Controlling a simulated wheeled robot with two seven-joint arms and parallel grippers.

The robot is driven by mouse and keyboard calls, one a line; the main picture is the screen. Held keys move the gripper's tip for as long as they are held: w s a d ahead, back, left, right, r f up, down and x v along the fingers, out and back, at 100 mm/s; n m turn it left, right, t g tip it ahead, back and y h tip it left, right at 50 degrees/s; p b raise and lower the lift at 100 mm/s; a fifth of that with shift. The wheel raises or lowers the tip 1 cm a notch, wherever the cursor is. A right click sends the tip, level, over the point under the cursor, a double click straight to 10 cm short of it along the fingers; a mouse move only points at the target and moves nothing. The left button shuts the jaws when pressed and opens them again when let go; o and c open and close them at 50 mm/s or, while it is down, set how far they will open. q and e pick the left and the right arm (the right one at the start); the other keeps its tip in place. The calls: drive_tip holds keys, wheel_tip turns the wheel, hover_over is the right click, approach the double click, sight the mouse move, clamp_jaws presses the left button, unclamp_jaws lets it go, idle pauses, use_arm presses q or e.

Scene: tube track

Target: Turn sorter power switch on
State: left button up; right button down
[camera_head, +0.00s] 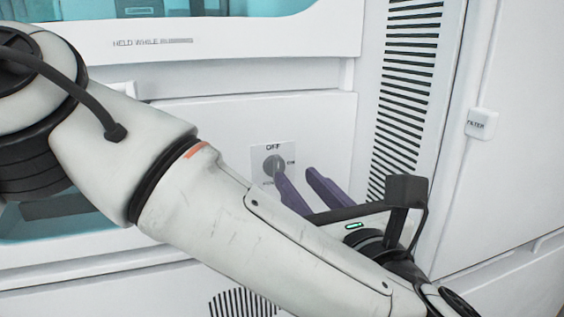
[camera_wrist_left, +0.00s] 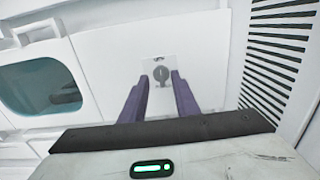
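The power switch (camera_head: 271,165) is a round grey knob on a small light plate, set in the white front panel of the machine. The plate has small lettering, with a word like "OFF" above the knob. In the left wrist view the knob (camera_wrist_left: 160,75) sits beyond and between the fingertips, with a vertical mark on it. My left gripper (camera_head: 296,172) has two purple fingers apart, pointing at the panel; they also frame the knob in the left wrist view (camera_wrist_left: 161,77). Whether a fingertip touches the knob is unclear. My right gripper is not in view.
A slatted vent (camera_head: 405,95) runs up the panel to the right of the switch. A white box labelled "FILTER" (camera_head: 481,124) is farther right. A teal window (camera_wrist_left: 42,86) is at the left in the wrist view. My left arm covers the lower middle of the head view.

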sight(278, 159)
use_arm(q)
drive_tip(key=p+x, duration=0.1)
drive_tip(key=x, duration=0.7)
drive_tip(key=shift+w+a+f, duration=0.15)
drive_tip(key=shift+w, duration=0.15)
clamp_jaws()
